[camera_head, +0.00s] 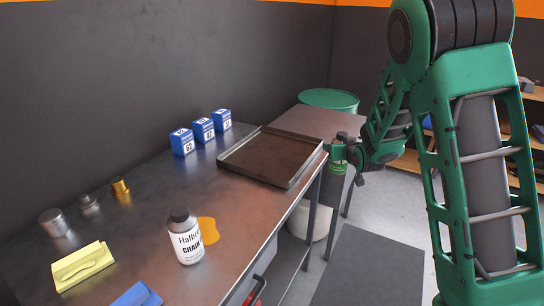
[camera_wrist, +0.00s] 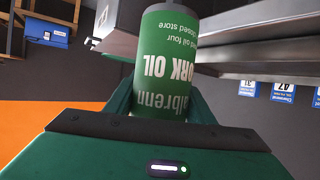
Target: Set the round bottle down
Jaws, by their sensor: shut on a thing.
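The round bottle is green with a white "FORK OIL" label and fills the middle of the wrist view (camera_wrist: 166,50). In the head view the bottle (camera_head: 336,168) hangs off the right end of the metal bench, by the corner of the dark tray (camera_head: 262,178). My gripper (camera_head: 343,153) is shut around the bottle's body; its fingers also show on both sides in the wrist view (camera_wrist: 165,98). The bottle looks about upright in the head view, its dark cap above the gripper. Its lower end shows no support under it.
A white "CHAIN" bottle (camera_head: 186,242) stands on the bench by an orange patch (camera_head: 208,230). Yellow and blue blocks and small metal parts lie at left. A green drum (camera_head: 329,99) stands behind. The tray looks empty.

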